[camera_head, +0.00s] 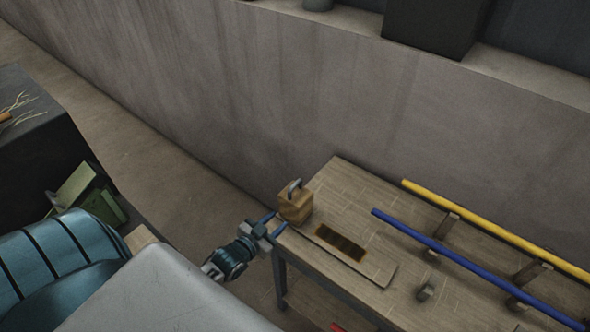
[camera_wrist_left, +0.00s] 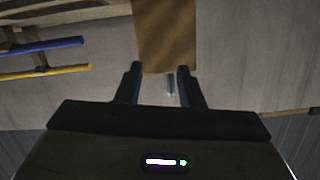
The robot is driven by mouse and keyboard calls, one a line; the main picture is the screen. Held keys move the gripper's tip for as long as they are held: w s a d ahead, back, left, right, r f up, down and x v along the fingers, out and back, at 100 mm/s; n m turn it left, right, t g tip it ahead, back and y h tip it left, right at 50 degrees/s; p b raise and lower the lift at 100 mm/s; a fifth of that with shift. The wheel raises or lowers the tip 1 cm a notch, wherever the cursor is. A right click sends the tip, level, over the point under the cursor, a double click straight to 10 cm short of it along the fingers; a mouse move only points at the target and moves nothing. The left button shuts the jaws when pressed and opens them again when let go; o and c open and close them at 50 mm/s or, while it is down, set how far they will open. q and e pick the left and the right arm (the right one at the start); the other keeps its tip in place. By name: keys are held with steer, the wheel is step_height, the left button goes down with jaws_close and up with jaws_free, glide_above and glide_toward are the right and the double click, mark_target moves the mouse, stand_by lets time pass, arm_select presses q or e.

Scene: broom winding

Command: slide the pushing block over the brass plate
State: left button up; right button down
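The pushing block (camera_head: 295,207), a tan wooden block with a grey metal handle on top, stands at the near left end of the workbench. My left gripper (camera_head: 274,224) is right beside its near side, with its two fingers apart. In the left wrist view the block (camera_wrist_left: 165,36) shows just beyond the fingertips (camera_wrist_left: 160,72); I cannot tell whether they touch it. A small grey metal piece shows between the fingers there. The brass plate (camera_head: 340,243), dark brown and gold, lies flat on the bench to the right of the block. My right gripper is out of view.
A blue pole (camera_head: 430,242) and a yellow pole (camera_head: 490,232) lie on wooden supports at the bench's right. A small grey block (camera_head: 426,291) sits near the front. A concrete wall (camera_head: 330,100) runs behind. A dark stand (camera_head: 40,140) is at the left.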

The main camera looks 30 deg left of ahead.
mark_target(296, 182)
arm_select(q)
steer(key=w+r+t+b, duration=0.1)
steer(key=w, duration=0.1)
steer(key=w+r+b, duration=0.1)
steer(key=w+r, duration=0.1)
steer(key=w+a+r+t+b, duration=0.1)
steer(key=w, duration=0.1)
steer(key=shift+w+r+m+t+h, duration=0.25)
steer(key=shift+r+m+t+h, duration=0.05)
steer(key=shift+r+h, duration=0.1)
steer(key=w+b, duration=0.4)
steer(key=b, duration=0.3)
steer(key=shift+w+d+r, duration=0.1)
steer(key=shift+w+d, duration=0.05)
steer(key=shift+w, duration=0.15)
steer(key=shift+w+d+r+b, duration=0.1)
steer(key=shift+w+r+b, duration=0.15)
steer(key=shift+w+b, duration=0.5)
steer(key=shift+s, duration=0.2)
jaws_close()
